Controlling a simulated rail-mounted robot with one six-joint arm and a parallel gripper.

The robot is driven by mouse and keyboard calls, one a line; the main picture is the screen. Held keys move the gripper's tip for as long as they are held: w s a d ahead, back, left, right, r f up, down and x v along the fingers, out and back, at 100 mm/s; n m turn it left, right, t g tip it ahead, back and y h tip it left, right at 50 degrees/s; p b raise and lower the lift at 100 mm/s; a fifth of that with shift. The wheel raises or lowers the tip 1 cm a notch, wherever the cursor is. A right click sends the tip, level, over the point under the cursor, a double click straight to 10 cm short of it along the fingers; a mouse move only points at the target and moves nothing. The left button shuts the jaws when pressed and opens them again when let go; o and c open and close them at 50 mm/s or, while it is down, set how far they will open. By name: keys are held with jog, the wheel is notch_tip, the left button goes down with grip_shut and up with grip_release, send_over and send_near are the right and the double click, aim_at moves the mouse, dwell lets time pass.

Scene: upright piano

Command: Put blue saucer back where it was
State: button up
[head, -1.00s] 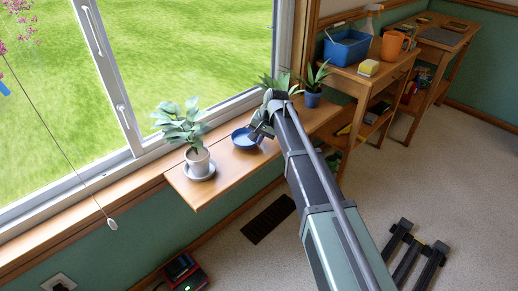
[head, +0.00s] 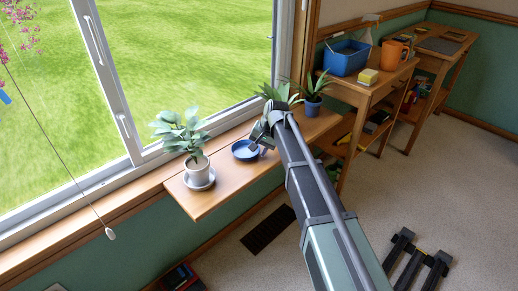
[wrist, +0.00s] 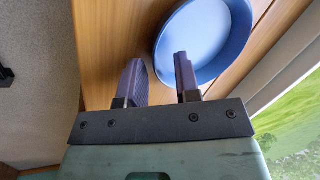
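The blue saucer (head: 245,150) is on the wooden window shelf (head: 215,198), right of the potted plant with the white pot. In the wrist view the saucer (wrist: 215,45) fills the upper middle, with its hollow side showing. My gripper (head: 258,148) is at the saucer's right side in the head view. In the wrist view its two fingers (wrist: 161,80) stand apart. The right finger overlaps the saucer and the left finger is outside its rim, so the near rim shows between them. I cannot tell whether either finger touches it.
The white-potted plant (head: 197,173) stands on a grey saucer at the shelf's left. A spiky plant (head: 279,92), its base hidden by my arm, and a blue-potted plant (head: 312,105) stand at the right. The window (head: 200,50) runs behind. A wooden table (head: 365,85) stands beyond.

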jog(key=p+v, duration=1)
jog(key=v, duration=0.2)
jog(key=s+d+n+h, duration=0.1)
jog(key=s+d, duration=0.3)
jog(key=s, duration=0.5)
jog(key=s+d+f+n+h, duration=0.1)
jog(key=s+d, duration=0.3)
jog(key=s, duration=0.5)
jog(key=s+d+n+g+h, duration=0.1)
jog(key=s+d, duration=0.4)
jog(key=s, duration=0.4)
jog(key=shift+f+h, duration=0.15)
jog(key=shift+h, duration=0.15)
